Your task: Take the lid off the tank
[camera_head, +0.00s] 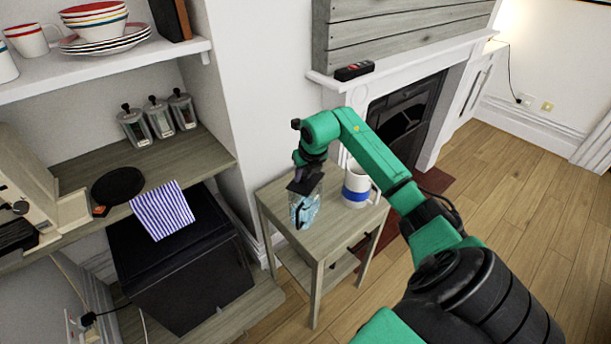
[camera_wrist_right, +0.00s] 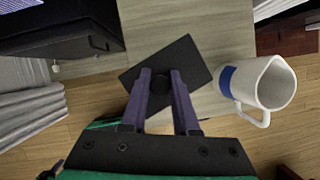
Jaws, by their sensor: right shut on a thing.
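The tank (camera_head: 304,212) is a small clear box with something light blue inside, on a small wooden side table. Its lid (camera_head: 303,185) is a dark flat plate at the top of the tank. The lid also shows from above in the right wrist view (camera_wrist_right: 190,62), with a round black knob (camera_wrist_right: 160,82) in its middle. My right gripper (camera_head: 309,168) is above the tank, its two fingers shut on the lid's knob. I cannot tell whether the lid touches the tank's rim or is slightly above it. My left gripper is not in view.
A white mug with a blue band (camera_head: 356,186) stands close to the tank's right on the side table (camera_head: 332,240). A fireplace (camera_head: 405,115) is behind. Left are a counter with several jars (camera_head: 159,118), a black pan (camera_head: 118,186) and a striped cloth (camera_head: 162,211).

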